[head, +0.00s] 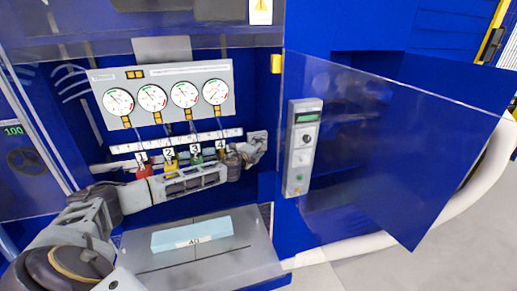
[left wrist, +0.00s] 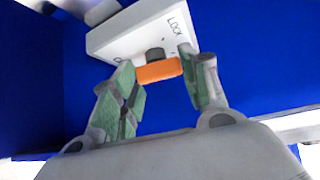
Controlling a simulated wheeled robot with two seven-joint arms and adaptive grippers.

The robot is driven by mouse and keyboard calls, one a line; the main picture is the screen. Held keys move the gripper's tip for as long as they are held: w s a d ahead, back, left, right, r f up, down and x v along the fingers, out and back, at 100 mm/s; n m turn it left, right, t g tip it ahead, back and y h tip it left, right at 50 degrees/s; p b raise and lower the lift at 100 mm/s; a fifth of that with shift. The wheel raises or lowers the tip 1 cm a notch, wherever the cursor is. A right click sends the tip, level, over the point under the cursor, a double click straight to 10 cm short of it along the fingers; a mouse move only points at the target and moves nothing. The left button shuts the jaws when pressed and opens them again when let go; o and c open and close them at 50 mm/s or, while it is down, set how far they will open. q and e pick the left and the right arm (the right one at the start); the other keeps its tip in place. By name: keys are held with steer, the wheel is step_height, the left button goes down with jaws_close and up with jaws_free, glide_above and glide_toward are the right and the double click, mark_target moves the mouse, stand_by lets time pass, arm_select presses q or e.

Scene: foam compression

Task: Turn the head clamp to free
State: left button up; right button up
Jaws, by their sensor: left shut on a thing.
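The head clamp shows in the left wrist view as a white box (left wrist: 125,38) with a dark hub and an orange handle (left wrist: 158,71). The word LOCK is printed to the right of the hub; another mark at the left is mostly hidden. The handle lies crosswise, tilted slightly up to the right. My left gripper (left wrist: 162,85) has its green-padded fingers on either side of the handle, shut on its ends. In the head view my left gripper (head: 252,151) reaches across to the right, past the numbered valves, and hides the clamp. My right gripper is not in view.
Four-dial gauge panel (head: 165,70) hangs above coloured numbered valves (head: 170,163), close behind my left arm. A blue foam block (head: 192,234) lies on the grey plate (head: 240,262) below. A transparent door (head: 400,140) stands open at right, beside a control box (head: 301,150).

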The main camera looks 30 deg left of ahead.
arm_select(q)
steer(key=shift+d+r+m+g+y, duration=0.15)
steer(key=shift+m+g+y, duration=0.25)
steer(key=shift+m+g, duration=0.85)
steer(key=shift+g, duration=0.35)
steer(key=shift+w+m+g, duration=0.1)
steer(key=shift+m+g, duration=0.15)
steer(key=shift+g, duration=0.15)
steer(key=shift+m+g+y, duration=0.3)
steer(key=shift+g+y, duration=0.1)
steer(key=shift+g, duration=0.1)
steer(key=o, duration=1)
steer(key=shift+r, duration=0.1)
steer(key=shift+r, duration=0.1)
steer(key=v, duration=1.2)
steer(key=shift+f, duration=0.25)
